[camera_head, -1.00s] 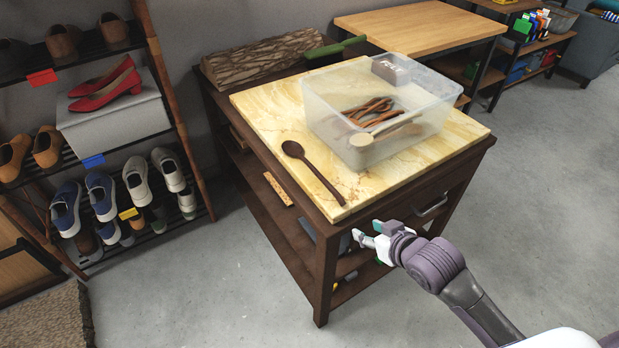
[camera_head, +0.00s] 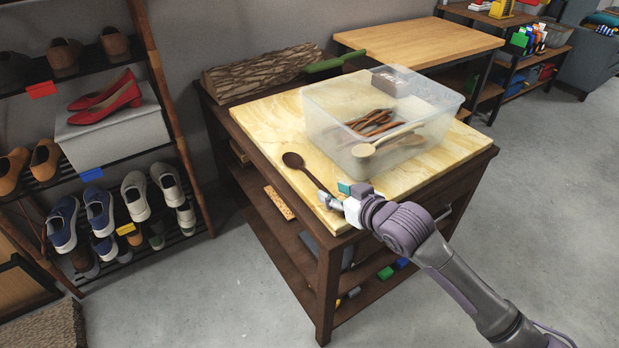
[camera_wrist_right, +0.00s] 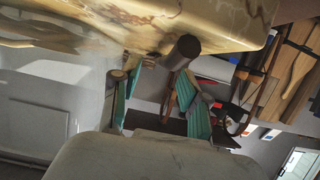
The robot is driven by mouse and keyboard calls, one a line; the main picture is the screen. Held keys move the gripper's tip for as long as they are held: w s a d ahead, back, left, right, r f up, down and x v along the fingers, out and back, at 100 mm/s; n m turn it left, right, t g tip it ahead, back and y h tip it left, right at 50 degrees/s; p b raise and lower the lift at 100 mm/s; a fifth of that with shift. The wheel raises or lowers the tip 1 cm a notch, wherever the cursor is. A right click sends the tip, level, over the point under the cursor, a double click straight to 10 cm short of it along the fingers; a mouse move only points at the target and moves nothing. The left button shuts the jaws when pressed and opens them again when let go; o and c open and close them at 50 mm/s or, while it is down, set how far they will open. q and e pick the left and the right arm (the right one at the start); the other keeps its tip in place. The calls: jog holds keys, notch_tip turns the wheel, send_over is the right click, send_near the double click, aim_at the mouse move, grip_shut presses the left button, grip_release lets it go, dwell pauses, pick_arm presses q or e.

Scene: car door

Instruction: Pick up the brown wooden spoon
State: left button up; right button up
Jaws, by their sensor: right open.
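A dark brown wooden spoon (camera_head: 293,161) lies on the yellow marble-look top (camera_head: 268,124) of a dark wooden cabinet, its bowl toward the back left and its handle pointing to the front corner. My right gripper (camera_head: 338,195) is at the handle end, with its fingers apart and nothing held. It hides the tip of the handle in the head view. In the right wrist view the round end of the spoon handle (camera_wrist_right: 183,52) shows just beyond the teal-padded fingers of the right gripper (camera_wrist_right: 160,98). My left gripper does not show.
A clear plastic bin (camera_head: 330,120) with several brown sticks or utensils stands on the same top. A lighter spoon (camera_head: 364,150) leans in it. A log (camera_head: 255,76) and a green-handled tool (camera_head: 335,61) lie behind. A shoe rack (camera_head: 165,110) stands at left.

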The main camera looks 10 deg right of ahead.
aim_at(325, 189)
jog(key=x, duration=0.4)
jog(key=shift+a+f+b, duration=0.1)
jog(key=shift+a+b, duration=0.1)
jog(key=shift+b, duration=0.15)
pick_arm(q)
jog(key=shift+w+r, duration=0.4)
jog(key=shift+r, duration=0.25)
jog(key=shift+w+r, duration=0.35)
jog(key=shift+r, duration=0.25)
pick_arm(e)
grip_shut()
